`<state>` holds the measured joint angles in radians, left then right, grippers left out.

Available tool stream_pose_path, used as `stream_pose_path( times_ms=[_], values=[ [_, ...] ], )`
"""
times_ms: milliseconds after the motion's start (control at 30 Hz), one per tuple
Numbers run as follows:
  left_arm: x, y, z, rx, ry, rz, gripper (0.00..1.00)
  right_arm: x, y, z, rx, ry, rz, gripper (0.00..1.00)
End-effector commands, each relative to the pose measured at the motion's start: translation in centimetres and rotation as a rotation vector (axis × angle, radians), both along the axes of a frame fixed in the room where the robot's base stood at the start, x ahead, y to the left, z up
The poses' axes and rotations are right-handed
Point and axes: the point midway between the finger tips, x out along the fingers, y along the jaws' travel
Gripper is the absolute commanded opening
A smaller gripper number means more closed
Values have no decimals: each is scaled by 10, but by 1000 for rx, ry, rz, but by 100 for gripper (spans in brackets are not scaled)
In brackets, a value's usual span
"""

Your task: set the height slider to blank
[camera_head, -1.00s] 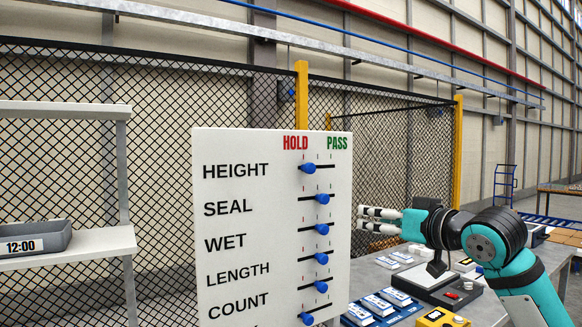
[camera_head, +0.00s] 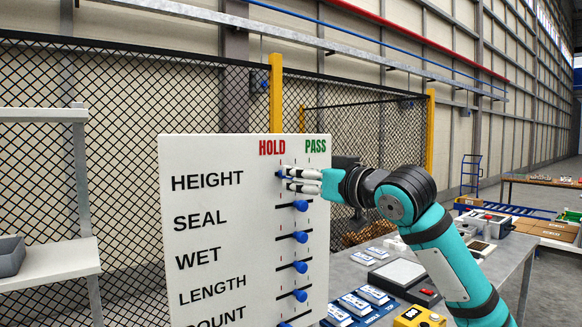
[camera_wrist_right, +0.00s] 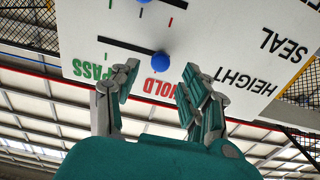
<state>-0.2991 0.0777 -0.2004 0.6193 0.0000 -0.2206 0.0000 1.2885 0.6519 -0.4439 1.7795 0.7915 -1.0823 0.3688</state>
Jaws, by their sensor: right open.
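The white board (camera_head: 200,150) carries rows of sliders with blue knobs under a red HOLD and a green PASS heading. The height slider's blue knob (camera_wrist_right: 161,62) is at the HOLD end of its dark track. In the head view the HEIGHT label (camera_head: 207,181) is clear, but my fingers hide most of this knob and track. My right gripper (camera_head: 284,179) is at the height row. In the wrist view the right gripper (camera_wrist_right: 159,80) is open, with one finger on each side of the knob and visible gaps. My left gripper is not in view.
The seal knob (camera_head: 301,206) is close below my right gripper, with more knobs below it. A grey table (camera_head: 513,262) with boxes stands right of the board. A mesh fence (camera_head: 120,85) is behind. A shelf (camera_head: 45,262) is at the left.

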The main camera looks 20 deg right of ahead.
Motion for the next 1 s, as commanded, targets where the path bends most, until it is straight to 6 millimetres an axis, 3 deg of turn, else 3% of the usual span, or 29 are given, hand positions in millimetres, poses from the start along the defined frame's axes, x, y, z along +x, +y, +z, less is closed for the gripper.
stream_pose_path(
  times_ms=[100, 300, 633, 1000],
  values=[
    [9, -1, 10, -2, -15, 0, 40, 20, 8, 2, 1, 3, 0, 46],
    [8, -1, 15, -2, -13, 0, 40, 38, 14, 1, 0, 0, -1, 46],
    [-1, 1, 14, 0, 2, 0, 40, 41, 15, 0, -1, -1, 0, 46],
    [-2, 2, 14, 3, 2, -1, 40, 40, 15, 0, -1, -1, 0, 0]
  ],
)
